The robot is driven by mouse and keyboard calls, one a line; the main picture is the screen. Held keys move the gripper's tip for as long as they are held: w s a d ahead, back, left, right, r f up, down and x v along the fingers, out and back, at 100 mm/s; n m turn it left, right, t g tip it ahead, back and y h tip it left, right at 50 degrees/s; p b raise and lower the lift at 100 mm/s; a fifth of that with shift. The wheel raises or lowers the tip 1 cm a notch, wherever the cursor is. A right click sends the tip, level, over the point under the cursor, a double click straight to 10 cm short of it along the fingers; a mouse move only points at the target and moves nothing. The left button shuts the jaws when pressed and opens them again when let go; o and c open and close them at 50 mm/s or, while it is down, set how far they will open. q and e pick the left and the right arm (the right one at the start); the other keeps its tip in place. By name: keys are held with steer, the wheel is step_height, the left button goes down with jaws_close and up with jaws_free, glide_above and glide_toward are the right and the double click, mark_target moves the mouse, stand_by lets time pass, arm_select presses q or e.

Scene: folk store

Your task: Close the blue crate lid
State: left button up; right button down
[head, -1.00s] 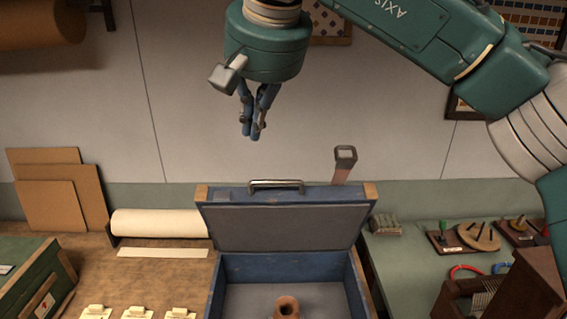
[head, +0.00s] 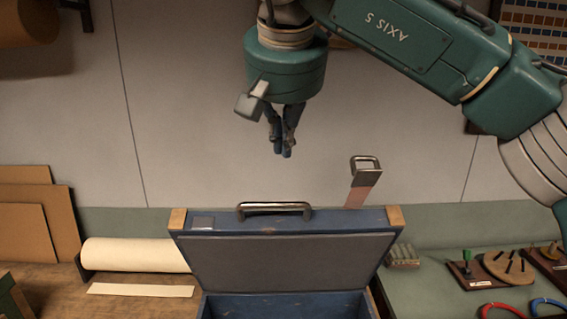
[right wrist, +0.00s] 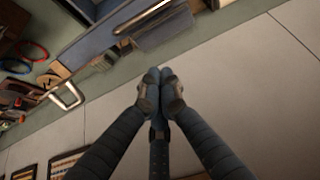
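The blue crate (head: 290,305) stands on the bench with its lid (head: 290,262) raised and leaning back. The lid has a grey lined inner face, wooden corners and a metal handle (head: 274,207) on its top edge. My right gripper (head: 282,153) points down above and behind the lid's top edge, apart from it, with its fingers together and nothing seen between them. In the right wrist view the fingertips (right wrist: 160,75) meet, and the lid's edge and handle (right wrist: 150,25) lie beyond them. My left gripper is not in view.
A metal loop on a strap (head: 364,175) stands up behind the lid's right corner. A paper roll (head: 135,254) lies left of the crate. Pegged boards (head: 508,268) and red and blue rings are at right. The wall is close behind.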

steer(key=p, duration=0.2)
glide_above(284, 220)
steer(key=w, duration=0.4)
step_height(284, 220, down, 7)
steer(key=s, duration=0.1)
steer(key=s+p, duration=0.1)
steer(key=s, duration=0.2)
steer(key=shift+s+f, duration=0.2)
steer(key=shift+f, duration=0.3)
steer(key=shift+w+f, duration=0.1)
steer(key=shift+w, duration=0.1)
